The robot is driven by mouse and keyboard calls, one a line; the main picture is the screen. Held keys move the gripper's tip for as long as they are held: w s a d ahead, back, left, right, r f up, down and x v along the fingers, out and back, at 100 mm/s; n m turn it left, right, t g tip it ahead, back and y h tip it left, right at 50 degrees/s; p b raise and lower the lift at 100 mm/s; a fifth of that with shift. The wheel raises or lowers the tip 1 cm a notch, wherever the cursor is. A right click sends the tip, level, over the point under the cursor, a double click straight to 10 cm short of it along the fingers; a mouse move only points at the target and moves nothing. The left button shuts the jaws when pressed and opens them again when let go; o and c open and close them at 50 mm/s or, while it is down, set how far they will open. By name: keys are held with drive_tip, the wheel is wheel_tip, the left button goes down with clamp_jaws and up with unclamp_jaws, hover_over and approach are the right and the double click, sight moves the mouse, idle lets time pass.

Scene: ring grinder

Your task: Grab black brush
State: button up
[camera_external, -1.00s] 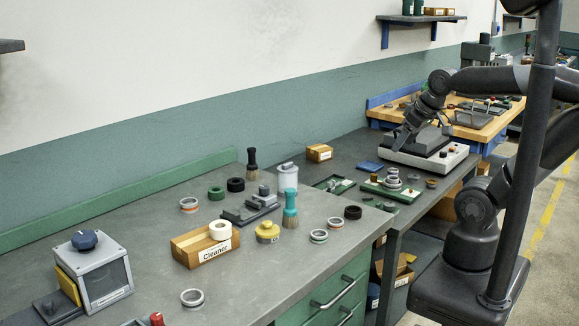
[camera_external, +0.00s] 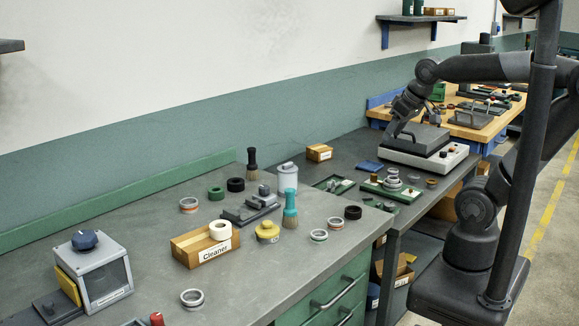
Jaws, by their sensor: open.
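The black brush (camera_external: 252,160) stands upright, bristles down, towards the back of the near grey workbench, with a black handle and light brown bristles. A teal brush (camera_external: 290,208) of similar shape stands in front of it and to the right. My gripper (camera_external: 394,134) is open and empty, pointing down and left. In the picture it is at the left edge of the grey and white machine on the farther bench, well to the right of the black brush.
Around the black brush are a black ring (camera_external: 235,185), a green ring (camera_external: 216,193), a white canister (camera_external: 287,176) and a grey fixture (camera_external: 250,207). A cardboard Cleaner box (camera_external: 205,246) and yellow-topped container (camera_external: 267,231) stand nearer. The bench's left rear is clear.

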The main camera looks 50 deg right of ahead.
drive_tip(key=w+a+r, duration=0.1)
drive_tip(key=w+r, duration=0.3)
drive_tip(key=w, duration=0.8)
drive_tip(key=m+g, duration=0.1)
approach(253, 149)
drive_tip(key=x, duration=0.3)
drive_tip(key=shift+h, duration=0.3)
drive_tip(key=x, duration=0.9)
drive_tip(key=shift+w+a+f, duration=0.1)
drive_tip(key=shift+a+f, duration=0.05)
drive_tip(key=shift+f, duration=0.25)
drive_tip(key=shift+c, duration=0.5)
clamp_jaws()
